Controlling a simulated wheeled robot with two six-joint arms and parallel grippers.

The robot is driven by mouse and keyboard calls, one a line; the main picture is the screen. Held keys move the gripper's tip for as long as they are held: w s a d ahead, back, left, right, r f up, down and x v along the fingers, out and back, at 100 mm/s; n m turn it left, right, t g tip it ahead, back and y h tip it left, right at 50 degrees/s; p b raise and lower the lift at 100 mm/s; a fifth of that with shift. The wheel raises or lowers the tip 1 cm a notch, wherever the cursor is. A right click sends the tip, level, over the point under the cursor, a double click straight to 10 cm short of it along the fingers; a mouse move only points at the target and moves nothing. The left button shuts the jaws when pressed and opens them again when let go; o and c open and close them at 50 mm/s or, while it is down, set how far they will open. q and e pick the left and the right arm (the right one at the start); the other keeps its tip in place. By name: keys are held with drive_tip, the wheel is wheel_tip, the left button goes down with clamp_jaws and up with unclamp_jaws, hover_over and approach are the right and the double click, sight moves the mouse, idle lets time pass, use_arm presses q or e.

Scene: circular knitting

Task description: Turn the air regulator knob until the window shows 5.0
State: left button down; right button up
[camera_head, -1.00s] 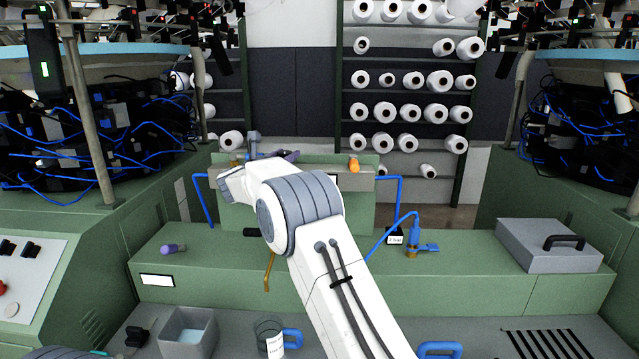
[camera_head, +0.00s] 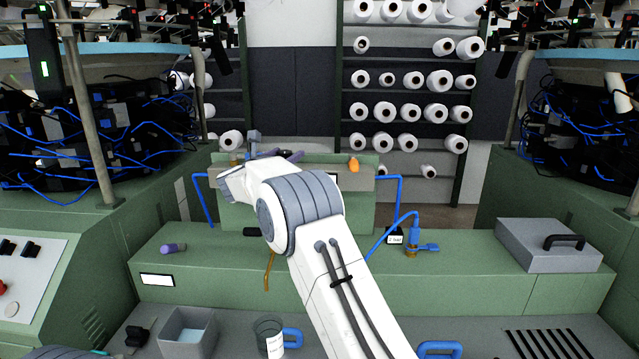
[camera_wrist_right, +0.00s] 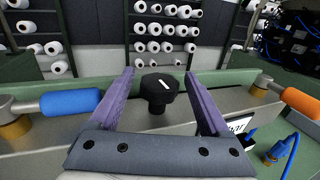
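The black round knob (camera_wrist_right: 158,88) with a white mark on top stands upright between my right gripper's purple fingers in the right wrist view. My right gripper (camera_wrist_right: 158,76) is open, one finger on each side of the knob, with a visible gap on both sides. My left gripper is out of view.
A blue handle (camera_wrist_right: 70,102) lies left of the gripper and an orange handle (camera_wrist_right: 300,103) right of it. Blue hoses (camera_head: 400,205) run down from the panel. A blue valve (camera_head: 413,240), a purple-tipped knob (camera_head: 173,248) and a grey box (camera_head: 548,245) are on the green bench.

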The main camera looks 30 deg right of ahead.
drive_tip(key=b+v, duration=0.5)
drive_tip(key=v, duration=0.1)
drive_tip(key=shift+b, duration=0.4)
idle(0.3)
